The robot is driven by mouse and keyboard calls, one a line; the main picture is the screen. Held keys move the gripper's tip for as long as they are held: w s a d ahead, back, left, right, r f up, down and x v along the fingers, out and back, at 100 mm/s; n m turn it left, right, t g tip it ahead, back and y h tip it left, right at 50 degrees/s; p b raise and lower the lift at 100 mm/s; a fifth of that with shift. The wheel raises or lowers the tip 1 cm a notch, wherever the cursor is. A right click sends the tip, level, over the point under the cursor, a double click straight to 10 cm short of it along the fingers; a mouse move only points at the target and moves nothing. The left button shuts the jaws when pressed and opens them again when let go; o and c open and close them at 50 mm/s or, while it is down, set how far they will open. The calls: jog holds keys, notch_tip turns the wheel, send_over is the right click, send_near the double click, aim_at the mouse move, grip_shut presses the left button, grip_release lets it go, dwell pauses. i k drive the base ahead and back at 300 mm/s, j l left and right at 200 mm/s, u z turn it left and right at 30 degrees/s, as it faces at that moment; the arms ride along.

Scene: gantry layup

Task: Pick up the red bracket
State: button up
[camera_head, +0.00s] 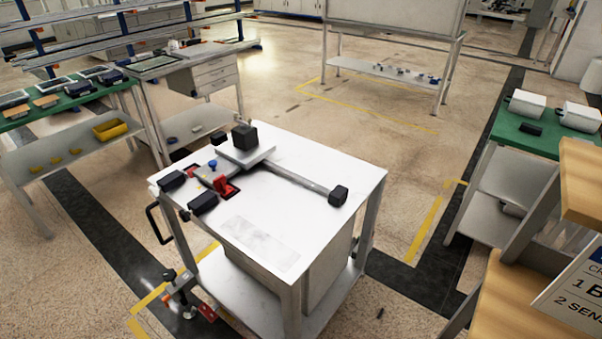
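A red bracket (226,187) lies on the white top of a cart (285,215), left of the middle of the view. It is beside a grey rail assembly (292,178) with black end blocks. A second, smaller red part (192,172) shows a little to its upper left, partly among black parts. Which of the two red parts is the task's bracket I cannot tell for certain.
A black cube (244,137) stands on a grey plate on the cart. Black blocks (203,203) lie along its left edge. A red and black fixture (190,297) sits low at the cart's front left. Green-topped benches stand left and right (525,140). Open floor lies behind the cart.

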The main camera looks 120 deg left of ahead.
aim_at(219, 183)
jog(key=u, duration=2.35)
